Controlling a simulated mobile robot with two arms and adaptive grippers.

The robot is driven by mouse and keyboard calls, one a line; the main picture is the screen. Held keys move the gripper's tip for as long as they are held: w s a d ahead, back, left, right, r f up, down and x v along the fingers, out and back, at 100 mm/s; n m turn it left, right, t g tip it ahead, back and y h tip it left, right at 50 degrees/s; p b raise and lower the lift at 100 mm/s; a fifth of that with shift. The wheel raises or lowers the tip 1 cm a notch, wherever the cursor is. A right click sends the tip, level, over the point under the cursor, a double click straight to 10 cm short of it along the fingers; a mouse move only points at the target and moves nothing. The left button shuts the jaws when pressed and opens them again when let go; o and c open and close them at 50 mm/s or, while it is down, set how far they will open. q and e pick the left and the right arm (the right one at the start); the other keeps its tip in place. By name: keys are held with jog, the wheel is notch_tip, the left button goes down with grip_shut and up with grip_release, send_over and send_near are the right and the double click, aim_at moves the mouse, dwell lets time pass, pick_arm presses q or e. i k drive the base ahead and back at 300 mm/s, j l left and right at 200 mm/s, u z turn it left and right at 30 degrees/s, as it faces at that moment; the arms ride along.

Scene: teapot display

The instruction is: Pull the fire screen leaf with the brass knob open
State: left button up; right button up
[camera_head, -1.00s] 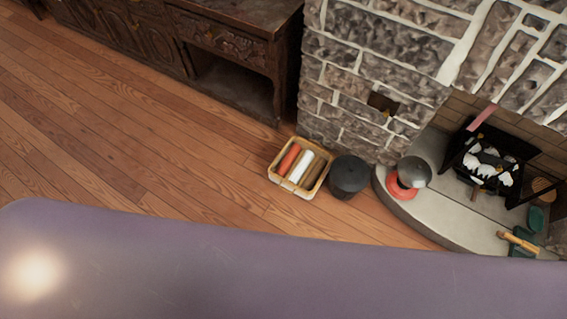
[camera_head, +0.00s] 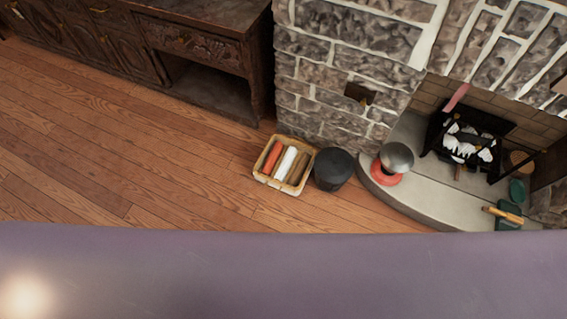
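The fireplace opening (camera_head: 500,110) is at the right of the head view, with a black grate (camera_head: 470,140) holding white pieces. I cannot make out a fire screen leaf with a brass knob for certain. A dark panel (camera_head: 549,168) stands at the right side of the opening, partly cut off by the picture edge. I see no knob on it. Neither of my grippers is in view.
On the curved stone hearth (camera_head: 432,180) are a grey metal bowl-like object (camera_head: 397,157), a red ring (camera_head: 384,175) and a green item with a yellow stick (camera_head: 505,215). A black bucket (camera_head: 333,169) and a tray of rolls (camera_head: 258,172) stand beside it. Wooden floor at left is clear.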

aim_at(477, 146)
jog(key=z, duration=1.55)
